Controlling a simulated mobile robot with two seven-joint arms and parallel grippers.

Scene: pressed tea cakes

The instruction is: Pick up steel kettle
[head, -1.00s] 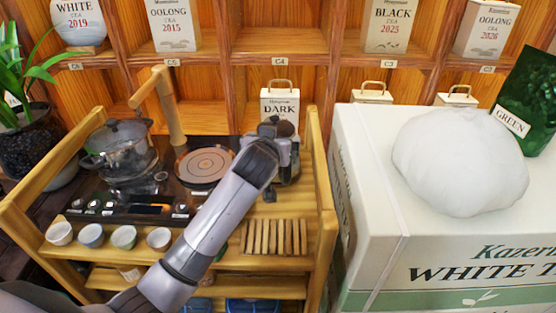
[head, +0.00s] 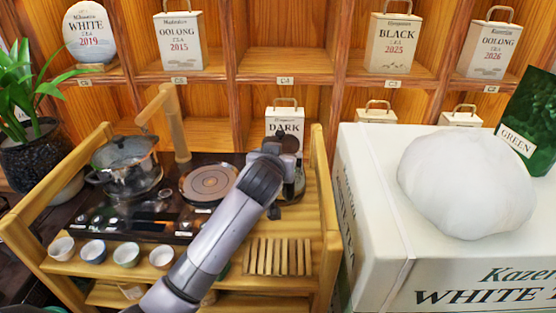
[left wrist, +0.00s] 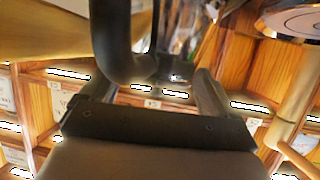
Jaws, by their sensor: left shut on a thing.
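The steel kettle (head: 297,184) is on the right side of the wooden tea cart, beside the round hot plate, mostly hidden behind my left arm. My left gripper (head: 277,150) is at the kettle's top, its fingers hardly visible. In the left wrist view, a dark curved handle (left wrist: 118,55) runs between the fingers of my left gripper (left wrist: 150,85), which is shut on it. I cannot tell whether the kettle's base touches the cart. My right gripper is not in view.
A glass pot (head: 127,165) stands left of the round hot plate (head: 210,183). Several small cups (head: 94,251) line the cart's front, left of a slatted wooden rack (head: 280,257). A large white tea box (head: 370,200) carries a white lump (head: 465,185). Shelves with tea packages stand behind.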

